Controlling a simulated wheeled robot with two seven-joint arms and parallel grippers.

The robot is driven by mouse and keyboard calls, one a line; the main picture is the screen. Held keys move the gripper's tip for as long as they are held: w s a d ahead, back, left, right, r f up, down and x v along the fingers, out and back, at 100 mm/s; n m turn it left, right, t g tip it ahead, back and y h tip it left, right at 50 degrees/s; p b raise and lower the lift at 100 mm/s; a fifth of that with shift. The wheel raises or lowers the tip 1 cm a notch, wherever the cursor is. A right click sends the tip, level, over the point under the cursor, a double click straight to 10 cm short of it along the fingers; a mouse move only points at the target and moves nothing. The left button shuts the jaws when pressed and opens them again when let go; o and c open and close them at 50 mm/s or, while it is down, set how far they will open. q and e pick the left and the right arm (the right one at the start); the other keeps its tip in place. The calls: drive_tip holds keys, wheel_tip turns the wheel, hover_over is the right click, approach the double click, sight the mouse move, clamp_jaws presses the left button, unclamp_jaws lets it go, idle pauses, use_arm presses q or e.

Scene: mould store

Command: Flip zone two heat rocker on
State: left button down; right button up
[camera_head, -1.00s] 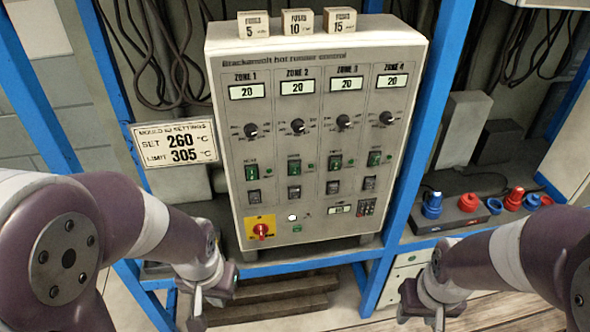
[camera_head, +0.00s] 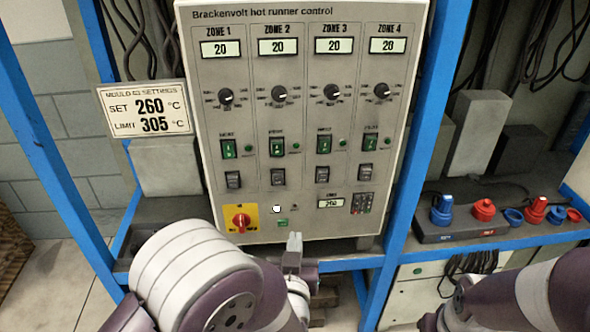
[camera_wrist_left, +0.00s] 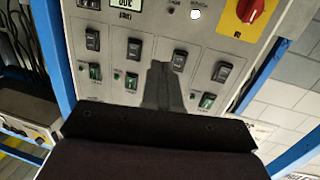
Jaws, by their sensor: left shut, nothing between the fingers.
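The grey control cabinet (camera_head: 300,110) has columns for zones 1 to 4. Zone two has a display reading 20, a knob, a green-faced rocker (camera_head: 277,147) and a dark rocker (camera_head: 278,177) below it. The small labels are too blurred to read, and I cannot tell the rockers' positions. My left gripper (camera_head: 293,250) is shut and empty, low in front of the panel's bottom edge. In the left wrist view its closed fingers (camera_wrist_left: 163,85) point at the panel near the zone two dark rocker (camera_wrist_left: 180,60), covering the green one. My right gripper (camera_head: 430,322) barely shows at the bottom.
A red rotary switch (camera_head: 241,220) on a yellow plate sits at the panel's lower left. A settings sign (camera_head: 146,107) hangs left, reading SET 260, LIMIT 305. Blue posts (camera_head: 412,150) flank the cabinet. A shelf at right holds red and blue connectors (camera_head: 483,210).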

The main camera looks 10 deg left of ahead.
use_arm(q)
wheel_tip(320, 180, up, 8)
drive_tip(key=a+n+t+y, duration=0.1)
drive_tip(key=a+t+y, duration=0.1)
drive_tip(key=t+y, duration=0.1)
drive_tip(key=shift+s+a+n+t+y, duration=0.2)
drive_tip(key=shift+s+n+t+y, duration=0.25)
drive_tip(key=shift+y, duration=0.15)
use_arm(e)
drive_tip(key=shift+w+d+r, duration=0.1)
drive_tip(key=shift+d+r, duration=0.05)
drive_tip(key=shift+d, duration=0.2)
use_arm(q)
drive_tip(key=shift+r, duration=0.1)
drive_tip(key=p, duration=0.2)
approach(276, 145)
drive_tip(key=x, duration=0.6)
drive_tip(key=shift+w+r, duration=0.2)
drive_tip(key=shift+w, duration=0.15)
use_arm(e)
drive_tip(key=shift+r, duration=0.7)
